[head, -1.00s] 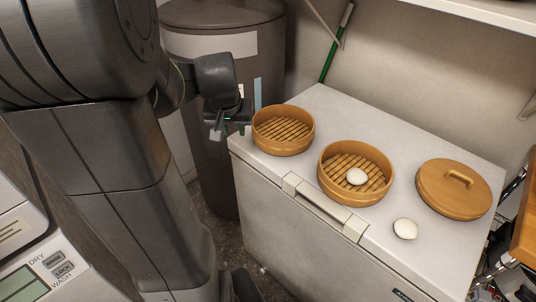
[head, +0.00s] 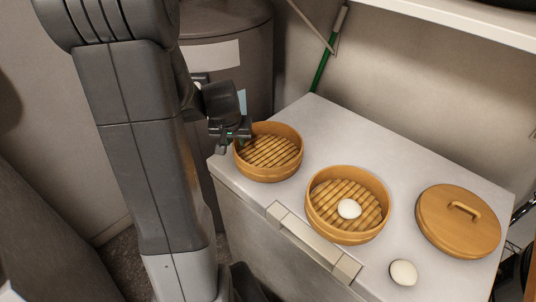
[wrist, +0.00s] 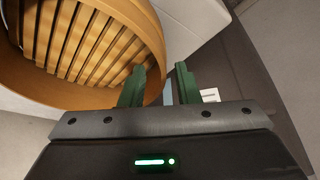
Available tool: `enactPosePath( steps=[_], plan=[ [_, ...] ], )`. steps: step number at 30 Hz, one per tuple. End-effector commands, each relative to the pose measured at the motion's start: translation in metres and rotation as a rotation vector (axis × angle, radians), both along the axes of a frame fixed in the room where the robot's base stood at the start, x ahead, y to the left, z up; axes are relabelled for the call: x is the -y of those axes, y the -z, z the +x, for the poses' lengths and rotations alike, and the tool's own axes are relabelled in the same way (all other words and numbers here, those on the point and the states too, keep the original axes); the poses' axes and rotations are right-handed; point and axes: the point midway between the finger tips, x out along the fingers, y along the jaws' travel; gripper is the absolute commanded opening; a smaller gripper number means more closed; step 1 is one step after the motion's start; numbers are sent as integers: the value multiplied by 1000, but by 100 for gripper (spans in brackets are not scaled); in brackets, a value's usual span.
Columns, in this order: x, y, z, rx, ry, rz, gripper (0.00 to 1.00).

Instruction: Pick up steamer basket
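An empty round bamboo steamer basket (head: 268,172) with a slatted floor sits near the left end of the white chest top. A second steamer basket (head: 347,235) to its right holds a white bun (head: 349,209). My gripper (head: 236,143) is at the left rim of the empty basket. In the wrist view this basket (wrist: 85,45) fills the upper left. There my gripper (wrist: 160,70) has its green fingers apart, one over the basket's inside and one outside, with the rim's edge between them. I cannot tell whether either finger touches the rim.
The white chest (head: 310,125) carries a round wooden lid (head: 455,230) at the right and a loose white bun (head: 403,273) near its front. A dark grey bin (head: 255,75) stands behind the chest's left end. A shelf (head: 470,20) overhangs the back right.

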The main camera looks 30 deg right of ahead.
Motion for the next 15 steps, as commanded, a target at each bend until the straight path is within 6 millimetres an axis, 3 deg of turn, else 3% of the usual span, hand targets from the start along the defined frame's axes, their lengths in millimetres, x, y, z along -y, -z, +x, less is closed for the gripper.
enactPosePath(
  steps=[7, 15],
  plan=[
    [3, 28, 11, -4, -1, 2, 29],
    [5, 37, 14, -1, -1, 1, 29]
  ],
)
